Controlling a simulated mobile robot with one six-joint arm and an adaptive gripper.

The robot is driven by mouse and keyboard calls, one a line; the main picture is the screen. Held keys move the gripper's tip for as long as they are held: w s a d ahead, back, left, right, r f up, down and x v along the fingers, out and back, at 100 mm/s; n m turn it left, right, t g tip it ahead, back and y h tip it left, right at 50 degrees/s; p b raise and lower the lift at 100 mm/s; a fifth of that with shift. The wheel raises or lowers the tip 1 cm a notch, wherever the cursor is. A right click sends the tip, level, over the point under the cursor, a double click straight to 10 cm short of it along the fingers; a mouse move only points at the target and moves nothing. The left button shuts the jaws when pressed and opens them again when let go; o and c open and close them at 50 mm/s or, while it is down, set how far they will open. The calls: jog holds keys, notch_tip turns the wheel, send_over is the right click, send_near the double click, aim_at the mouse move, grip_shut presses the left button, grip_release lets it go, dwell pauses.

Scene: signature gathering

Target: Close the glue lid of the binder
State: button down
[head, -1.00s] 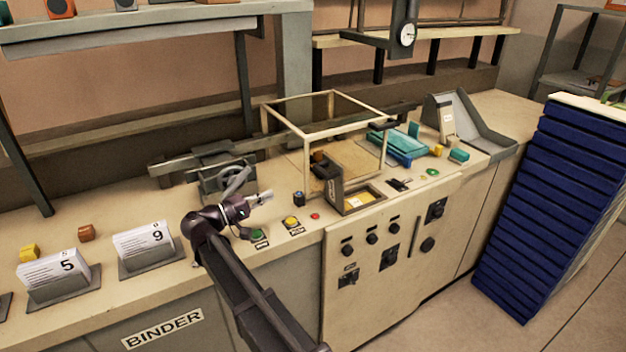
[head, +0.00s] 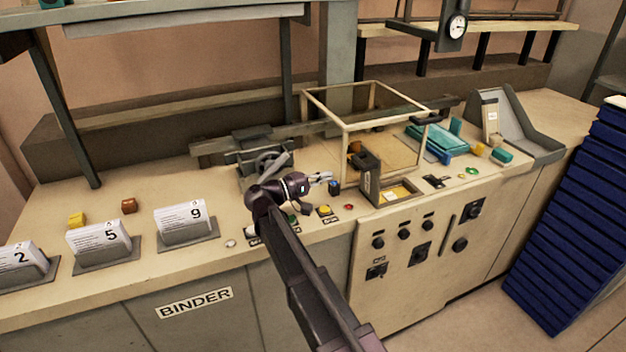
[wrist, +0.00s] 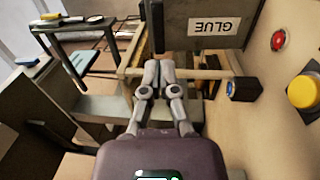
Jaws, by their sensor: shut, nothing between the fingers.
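The glue box (head: 398,193) sits on the binder counter beside the wire-frame guard, with a yellowish inside showing. Its dark lid (head: 369,180) stands upright at the box's left side, so the box is open. In the wrist view a grey panel marked GLUE (wrist: 190,38) fills the top middle. My gripper (head: 330,178) is shut and empty, just left of the lid and above the counter. It also shows in the wrist view (wrist: 158,66), with the fingertips together below the panel; whether they touch it I cannot tell.
A dark blue knob (head: 334,187), a yellow button (head: 324,210) and a red button (head: 349,206) lie close to the gripper. The pale frame guard (head: 346,150) rises behind the glue box. Numbered card stands (head: 186,222) are at the left. Blue trays (head: 565,220) stack at the right.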

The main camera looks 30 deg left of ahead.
aim_at(357, 165)
jog(key=x, duration=0.7)
jog(key=shift+w+d+p, duration=0.15)
jog(key=shift+p, duration=0.2)
